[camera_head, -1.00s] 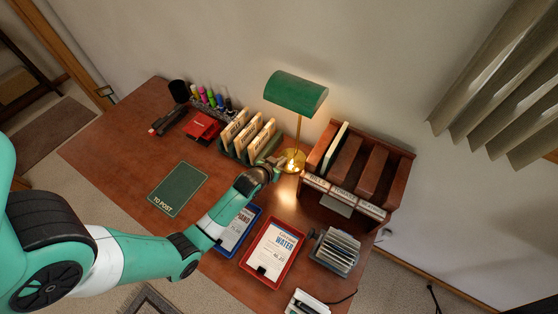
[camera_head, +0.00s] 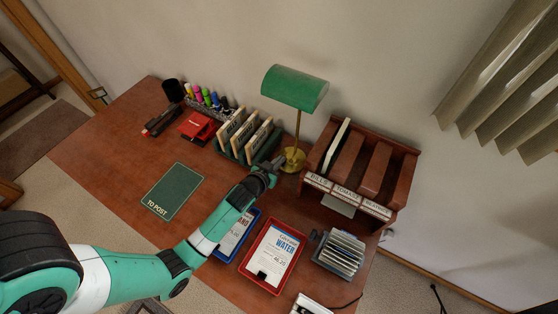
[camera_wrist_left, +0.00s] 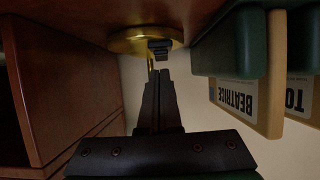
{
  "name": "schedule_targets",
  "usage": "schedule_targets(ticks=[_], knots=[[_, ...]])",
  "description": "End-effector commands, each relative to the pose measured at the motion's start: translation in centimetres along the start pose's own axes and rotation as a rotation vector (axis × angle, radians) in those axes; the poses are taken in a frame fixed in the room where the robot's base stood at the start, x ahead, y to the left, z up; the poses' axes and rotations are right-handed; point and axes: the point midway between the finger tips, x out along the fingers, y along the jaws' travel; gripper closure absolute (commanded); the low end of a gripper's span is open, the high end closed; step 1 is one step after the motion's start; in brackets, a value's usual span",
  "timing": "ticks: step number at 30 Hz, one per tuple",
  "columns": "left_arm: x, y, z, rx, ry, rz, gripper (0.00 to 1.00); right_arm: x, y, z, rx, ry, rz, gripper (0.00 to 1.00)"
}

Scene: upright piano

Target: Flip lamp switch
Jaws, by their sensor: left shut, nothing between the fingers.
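The desk lamp (camera_head: 294,89) has a green shade on a brass stem and a round brass base, and its bulb is dark. The brass base also shows in the left wrist view (camera_wrist_left: 128,41), upside down at the top. A small black switch (camera_wrist_left: 160,46) sits at the base's edge. My left gripper (camera_head: 277,163) is at the base's front in the head view. In the left wrist view its shut fingers (camera_wrist_left: 158,76) are empty and point at the switch, very close to it. Whether they touch cannot be told. My right gripper is not in view.
A green file rack (camera_head: 233,153) with upright cards stands just left of the lamp. A wooden sorter (camera_head: 398,190) stands close on the right. A blue tray (camera_head: 222,256) and a red tray (camera_head: 247,271) lie in front. The desk's left part has free room around a green mat (camera_head: 174,188).

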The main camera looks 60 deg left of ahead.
Motion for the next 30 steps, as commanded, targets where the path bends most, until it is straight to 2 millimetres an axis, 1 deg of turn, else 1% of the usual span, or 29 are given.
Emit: schedule_targets(ticks=[5,8,11,15,16,17,21,24,27,30], knots=[[0.0,0.0,0.0,0.0,0.001,0.0,1.0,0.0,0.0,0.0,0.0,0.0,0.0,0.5],[-0.2,0.0,-0.6,0.0,0.002,0.0,1.0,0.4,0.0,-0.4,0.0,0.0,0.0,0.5],[-0.8,0.1,-1.9,0.001,0.002,0.002,1.0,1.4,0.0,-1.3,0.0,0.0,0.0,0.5],[-2.2,0.3,-5.0,0.002,0.002,0.005,1.0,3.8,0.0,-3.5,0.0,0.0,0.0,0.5],[-2.7,0.3,-3.9,0.003,-0.002,0.006,1.0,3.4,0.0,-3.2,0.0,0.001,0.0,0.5],[-3.4,0.3,-3.5,0.003,-0.002,0.006,1.0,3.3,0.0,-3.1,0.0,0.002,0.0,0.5],[-6.8,0.3,-2.7,0.004,-0.002,0.006,1.0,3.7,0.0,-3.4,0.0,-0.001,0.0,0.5],[-8.8,0.3,-2.2,0.003,-0.001,0.006,1.0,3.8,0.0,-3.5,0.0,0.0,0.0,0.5],[-10.3,0.3,-1.9,0.004,-0.001,0.006,1.0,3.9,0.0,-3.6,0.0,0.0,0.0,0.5],[-11.1,0.2,-1.7,0.003,0.0,0.005,1.0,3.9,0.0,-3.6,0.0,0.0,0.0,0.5]])
